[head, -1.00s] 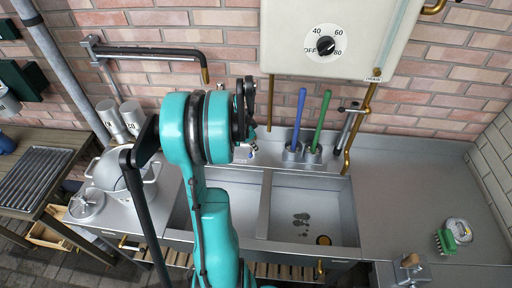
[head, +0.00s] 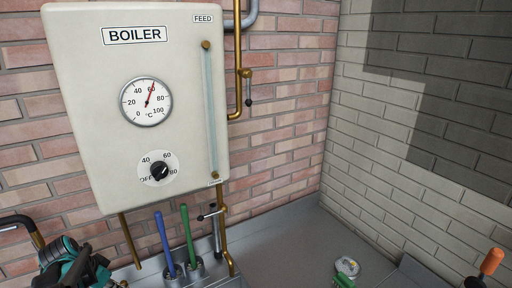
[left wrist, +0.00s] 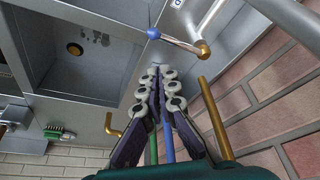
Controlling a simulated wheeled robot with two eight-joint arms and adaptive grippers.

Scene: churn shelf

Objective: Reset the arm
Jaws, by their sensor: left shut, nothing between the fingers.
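My left gripper (left wrist: 158,75) is shut and empty in the left wrist view, its fingertips together beside the sink edge. In the head view, part of my teal left arm and dark gripper (head: 88,266) shows at the bottom left corner, cut off by the frame. It is left of the blue handle (head: 164,243) and green handle (head: 187,235). These handles also show behind the fingers in the left wrist view. My right gripper is not in view.
A cream boiler (head: 95,60) with a gauge (head: 146,102) and a dial (head: 159,170) hangs on the brick wall. Brass pipes (head: 130,240) run below it. A sink basin (left wrist: 75,70) shows in the left wrist view. A green brush (head: 345,281) lies on the right counter (head: 290,250).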

